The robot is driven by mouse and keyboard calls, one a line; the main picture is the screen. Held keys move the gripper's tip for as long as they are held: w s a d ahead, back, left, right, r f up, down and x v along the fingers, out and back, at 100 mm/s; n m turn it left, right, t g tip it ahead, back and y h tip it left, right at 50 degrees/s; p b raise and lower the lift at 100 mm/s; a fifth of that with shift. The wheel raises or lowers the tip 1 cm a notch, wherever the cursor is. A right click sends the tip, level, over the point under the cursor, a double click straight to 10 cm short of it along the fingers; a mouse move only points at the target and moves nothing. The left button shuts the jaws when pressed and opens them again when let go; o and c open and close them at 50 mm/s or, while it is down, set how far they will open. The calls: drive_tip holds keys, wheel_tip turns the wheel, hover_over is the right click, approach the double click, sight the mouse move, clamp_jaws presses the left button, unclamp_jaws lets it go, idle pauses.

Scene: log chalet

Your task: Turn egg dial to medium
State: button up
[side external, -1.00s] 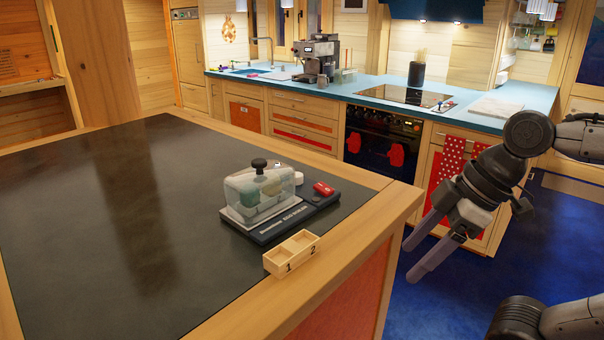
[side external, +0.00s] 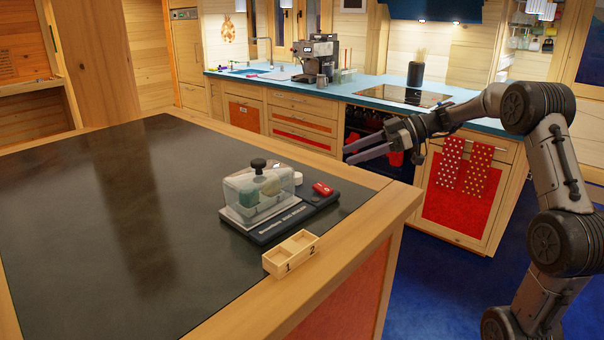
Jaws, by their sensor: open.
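The egg cooker (side external: 285,223) sits near the right edge of the dark counter, with a dark base and a clear lid (side external: 240,191) topped by a black knob. Greenish and pale shapes show under the lid. A red switch (side external: 322,189) is on the right of the base. A small dark round part beside it may be the dial (side external: 315,199); its setting is too small to read. My gripper (side external: 346,156) is open and empty, up and to the right of the cooker, apart from it, fingers pointing left.
A wooden box (side external: 291,253) marked 1 and 2 stands in front of the cooker at the counter's edge. A small white round thing (side external: 297,178) is behind the cooker. The dark counter (side external: 110,230) is clear to the left.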

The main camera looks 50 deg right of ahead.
drive_tip(key=x, duration=1.3)
drive_tip(key=shift+w+a+f, duration=0.1)
drive_tip(key=shift+a+f, duration=0.05)
drive_tip(key=shift+a, duration=0.1)
drive_tip(key=shift+c, duration=0.3)
clamp_jaws()
